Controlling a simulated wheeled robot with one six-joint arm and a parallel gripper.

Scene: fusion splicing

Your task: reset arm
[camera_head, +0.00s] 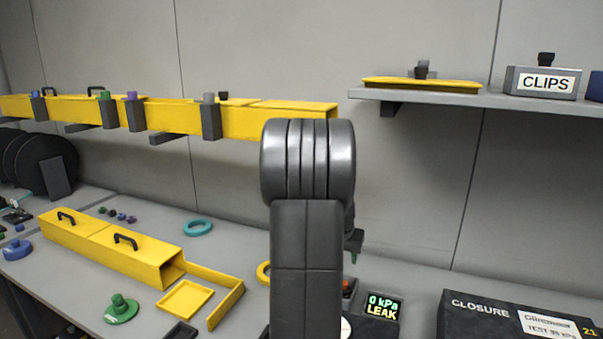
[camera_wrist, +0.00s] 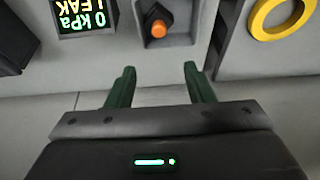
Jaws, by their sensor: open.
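My gripper (camera_wrist: 158,88) shows in the wrist view with its two green fingers spread apart and nothing between them. Beyond the fingertips is a grey panel (camera_wrist: 183,30) with an orange button (camera_wrist: 158,29) on a dark base. In the head view my dark arm stands upright in the middle and hides part of the bench. Only a small part near the gripper (camera_head: 354,240) shows there, to the right of the arm; the fingers are hard to make out.
A display (camera_head: 383,307) reads "0 kPa LEAK". A black closure box (camera_head: 515,316) stands at the front right. Yellow ducts (camera_head: 110,248) lie on the bench at left, and a yellow trunking (camera_head: 270,121) runs along the wall. A shelf (camera_head: 440,97) holds a clips box (camera_head: 541,82).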

